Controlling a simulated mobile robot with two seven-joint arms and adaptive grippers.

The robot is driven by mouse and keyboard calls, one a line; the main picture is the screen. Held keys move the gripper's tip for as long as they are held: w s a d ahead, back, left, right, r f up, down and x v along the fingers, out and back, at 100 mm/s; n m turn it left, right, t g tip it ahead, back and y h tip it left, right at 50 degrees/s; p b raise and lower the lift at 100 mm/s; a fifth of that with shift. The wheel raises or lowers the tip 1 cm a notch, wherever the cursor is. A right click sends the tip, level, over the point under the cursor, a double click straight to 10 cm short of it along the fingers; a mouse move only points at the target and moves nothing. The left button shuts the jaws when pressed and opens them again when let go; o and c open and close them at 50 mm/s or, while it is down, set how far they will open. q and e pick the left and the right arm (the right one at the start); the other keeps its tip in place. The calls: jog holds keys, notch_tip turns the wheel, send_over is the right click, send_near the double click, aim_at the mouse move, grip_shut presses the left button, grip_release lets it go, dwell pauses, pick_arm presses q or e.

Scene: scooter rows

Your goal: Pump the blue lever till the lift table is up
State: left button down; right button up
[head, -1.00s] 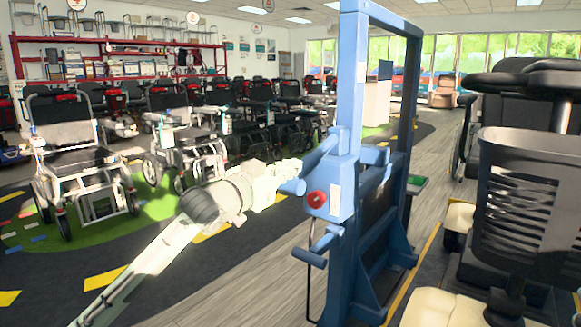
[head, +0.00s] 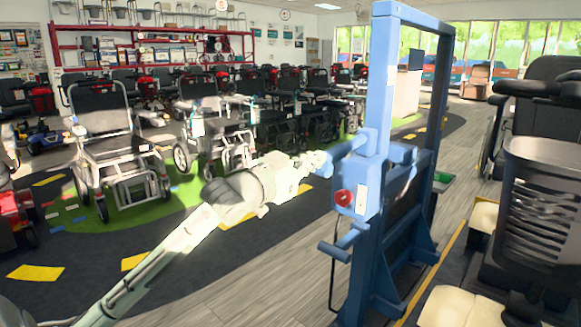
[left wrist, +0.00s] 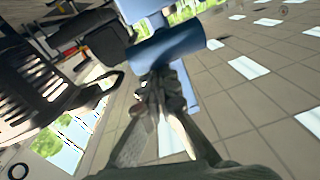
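The blue lift (head: 380,80) stands upright right of centre in the head view, with a red knob (head: 343,197) on its box. Its blue lever (head: 350,146) sticks out to the left; its round bar (left wrist: 168,48) crosses the left wrist view. My left gripper (head: 314,163) is at the lever's outer end. In the left wrist view its fingers (left wrist: 160,82) look closed together, tips against or just behind the bar; contact is not clear. A lower blue handle (head: 335,250) juts out below the box. The lift table's height is not clear. My right gripper is not in view.
Wheelchairs (head: 110,140) and scooters stand in rows at the left and back. Grey plank floor (head: 270,280) is open in front of and left of the lift.

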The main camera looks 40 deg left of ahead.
pick_arm(q)
jog(key=s, duration=0.7)
jog(key=shift+s+a+f, duration=0.15)
jog(key=shift+a+f, duration=0.05)
jog(key=shift+f, duration=0.15)
